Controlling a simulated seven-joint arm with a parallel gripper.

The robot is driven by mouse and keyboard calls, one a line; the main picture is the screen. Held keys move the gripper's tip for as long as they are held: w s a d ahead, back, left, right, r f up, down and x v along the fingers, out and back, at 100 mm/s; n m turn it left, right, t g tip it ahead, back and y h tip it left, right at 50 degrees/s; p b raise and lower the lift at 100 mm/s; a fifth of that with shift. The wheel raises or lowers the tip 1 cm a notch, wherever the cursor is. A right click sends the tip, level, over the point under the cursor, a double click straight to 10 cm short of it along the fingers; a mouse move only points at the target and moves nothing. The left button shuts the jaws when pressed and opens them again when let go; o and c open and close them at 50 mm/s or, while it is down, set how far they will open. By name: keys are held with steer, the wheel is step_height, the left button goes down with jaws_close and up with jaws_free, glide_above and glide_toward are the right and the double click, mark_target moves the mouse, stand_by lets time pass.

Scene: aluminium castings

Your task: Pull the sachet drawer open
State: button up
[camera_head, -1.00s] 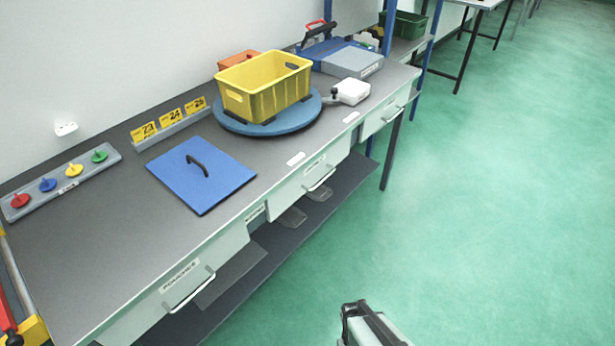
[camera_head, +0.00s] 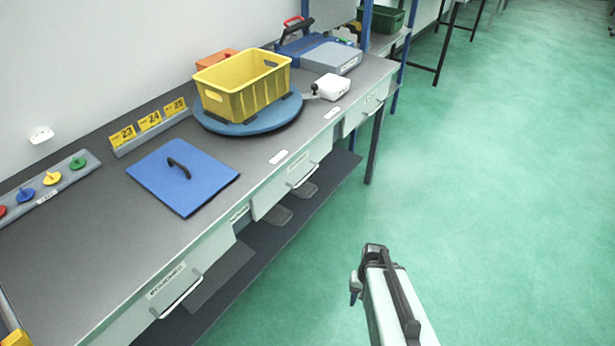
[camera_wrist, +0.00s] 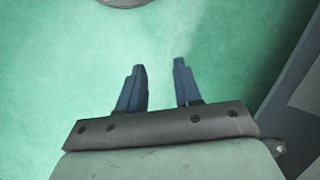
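The bench has several pale drawers with bar handles. The nearest drawer (camera_head: 150,305) has a label that looks like "POUCHES" and a handle (camera_head: 182,298). The middle drawer (camera_head: 278,195) has a handle (camera_head: 303,178) and a label too small to read. The far drawer (camera_head: 362,112) is at the right end. All look shut; no label clearly reads sachet. My gripper (camera_head: 355,288) hangs over the green floor, right of the bench and apart from every handle. In the wrist view, its two dark fingers (camera_wrist: 158,78) are spread with nothing between them.
On the bench top (camera_head: 80,250) are a blue lidded panel (camera_head: 185,178), a yellow crate (camera_head: 243,90) on a blue turntable (camera_head: 250,124) and a white box (camera_head: 333,87). A lower shelf (camera_head: 240,275) runs beneath. The green floor (camera_head: 500,180) is clear.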

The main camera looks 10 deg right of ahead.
steer(key=w+r+m+t+y, duration=0.35)
steer(key=w+r+t, duration=0.25)
steer(key=w+r, duration=0.75)
steer(key=m+t+y, duration=0.2)
steer(key=t+y, duration=0.4)
steer(key=t, duration=0.2)
glide_toward(308, 175)
steer(key=shift+h, duration=0.25)
steer(key=x, duration=1)
steer(key=shift+a+f, duration=0.15)
steer(key=shift+c, duration=0.3)
jaws_close()
